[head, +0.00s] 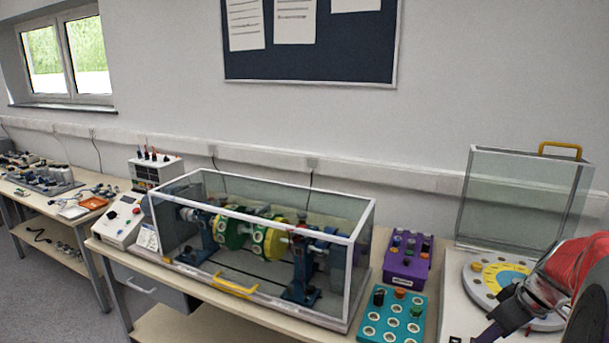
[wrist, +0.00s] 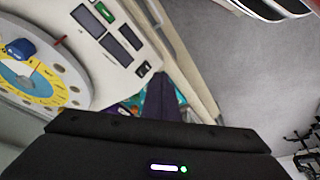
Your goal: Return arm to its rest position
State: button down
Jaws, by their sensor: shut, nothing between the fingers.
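My arm (head: 575,285), with a red section, comes in at the lower right of the head view. My gripper (head: 490,334) is at its lower left end, above the bench's right part, in front of the round dial plate. In the wrist view my gripper's dark fingers (wrist: 159,88) are together, with nothing between them. The black wrist housing (wrist: 165,150) with a lit strip fills the bottom of that view. Part of the arm is cut off by the head view's right edge.
A clear-walled enclosure (head: 362,225) with a rotor rig stands mid-bench. A purple block (head: 408,270) and a teal holed tray (head: 378,335) lie right of it. A dial plate (head: 475,290) with a raised clear cover (head: 515,200) is at right.

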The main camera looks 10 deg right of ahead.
jog(key=s+a+r+m, duration=0.1)
jog(key=s+a+r, duration=0.1)
jog(key=a, duration=0.8)
jog(key=s+a+r+m+t, duration=0.1)
jog(key=s+a+r, duration=0.1)
jog(key=a, duration=0.9)
jog(key=s+a+r+t+h, duration=0.1)
jog(key=s+a, duration=0.3)
jog(key=a, duration=0.6)
jog(key=shift+s+a+r+m, duration=0.15)
jog(key=shift+a+r+m, duration=0.25)
jog(key=shift+r, duration=0.35)
